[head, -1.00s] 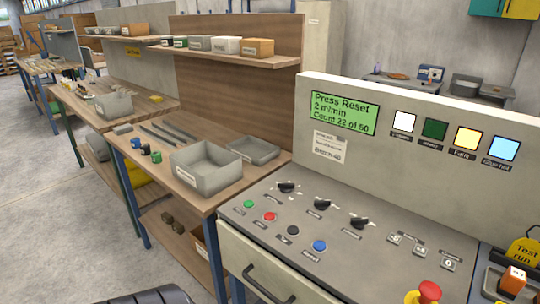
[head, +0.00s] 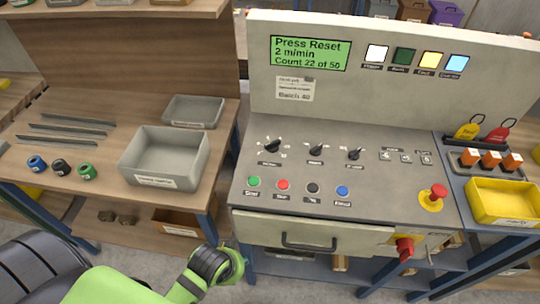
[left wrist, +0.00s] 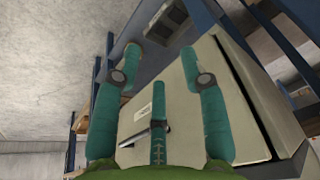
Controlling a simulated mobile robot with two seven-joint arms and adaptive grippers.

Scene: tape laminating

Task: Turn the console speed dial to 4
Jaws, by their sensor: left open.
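The console (head: 360,110) stands in the middle right of the head view. Its green display (head: 311,52) reads "Press Reset, 2 m/min, Count 22 of 50". Three black dials sit in a row on the sloped panel: a left dial (head: 272,146), a middle dial (head: 316,149) and a right dial (head: 354,154). Their labels are too small to read. My left arm comes in at the bottom of the head view, below the console. My left gripper (left wrist: 165,62) is open and empty in the left wrist view, with the console's drawer front (left wrist: 190,110) beyond it. My right gripper is not in view.
Green, red, black and blue buttons line the panel's front. A red emergency knob (head: 438,191) is at its right. A drawer handle (head: 309,242) and a red switch (head: 404,247) protrude in front. A grey tray (head: 205,160) stands left, a yellow bin (head: 503,214) right.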

